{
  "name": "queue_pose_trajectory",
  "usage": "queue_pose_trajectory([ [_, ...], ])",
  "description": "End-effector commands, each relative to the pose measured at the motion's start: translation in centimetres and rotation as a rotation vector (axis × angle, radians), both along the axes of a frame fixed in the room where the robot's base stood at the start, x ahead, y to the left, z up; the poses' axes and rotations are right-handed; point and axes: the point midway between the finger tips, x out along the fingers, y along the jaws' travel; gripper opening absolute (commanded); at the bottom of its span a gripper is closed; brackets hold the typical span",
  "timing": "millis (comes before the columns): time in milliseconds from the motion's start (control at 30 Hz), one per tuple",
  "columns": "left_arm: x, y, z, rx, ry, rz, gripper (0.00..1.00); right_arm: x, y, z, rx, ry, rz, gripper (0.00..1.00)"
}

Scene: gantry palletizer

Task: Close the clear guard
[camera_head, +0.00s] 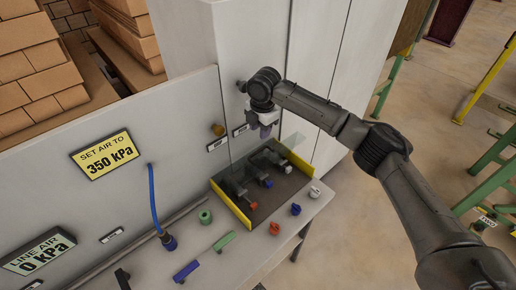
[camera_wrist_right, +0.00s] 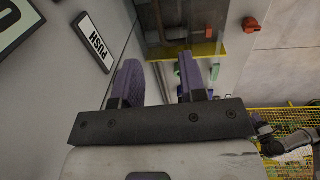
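The clear guard (camera_head: 293,140) is hard to make out. A faint see-through panel seems to stand raised at the back right of a dark tray with yellow side walls (camera_head: 232,205). Its exact angle and hinge I cannot tell. My right gripper (camera_head: 262,131) is above the back of the tray, close to the grey cabinet wall, pointing down. In the right wrist view my purple fingers (camera_wrist_right: 160,75) are apart with nothing between them. Whether they touch the guard I cannot tell. My left gripper is not in view.
Inside the tray are several small fittings, one with a red end (camera_head: 253,204). Loose pieces lie on the bench: a green ring (camera_head: 205,217), a green bar (camera_head: 224,241), a blue bar (camera_head: 186,271) and a red knob (camera_head: 274,228). A PUSH label (camera_wrist_right: 95,42) is on the wall beside my fingers.

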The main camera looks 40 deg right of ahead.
Motion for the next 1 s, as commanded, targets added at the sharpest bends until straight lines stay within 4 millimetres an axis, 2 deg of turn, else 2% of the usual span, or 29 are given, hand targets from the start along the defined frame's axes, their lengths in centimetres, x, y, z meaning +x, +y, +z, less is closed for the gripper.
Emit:
queue_pose_trajectory([
  [200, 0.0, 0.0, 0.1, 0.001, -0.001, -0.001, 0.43, 0.3, 0.0, -4.3, -0.001, 0.003, 0.0, 0.38],
  [500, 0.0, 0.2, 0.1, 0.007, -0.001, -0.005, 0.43, 0.7, 0.0, -8.4, -0.001, 0.002, -0.002, 0.38],
  [700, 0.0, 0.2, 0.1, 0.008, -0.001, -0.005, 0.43, 0.8, 0.1, -9.7, -0.001, 0.0, -0.001, 0.38],
  [1000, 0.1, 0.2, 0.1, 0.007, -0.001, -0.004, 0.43, 0.8, 0.0, -10.0, -0.001, -0.001, -0.001, 0.38],
])
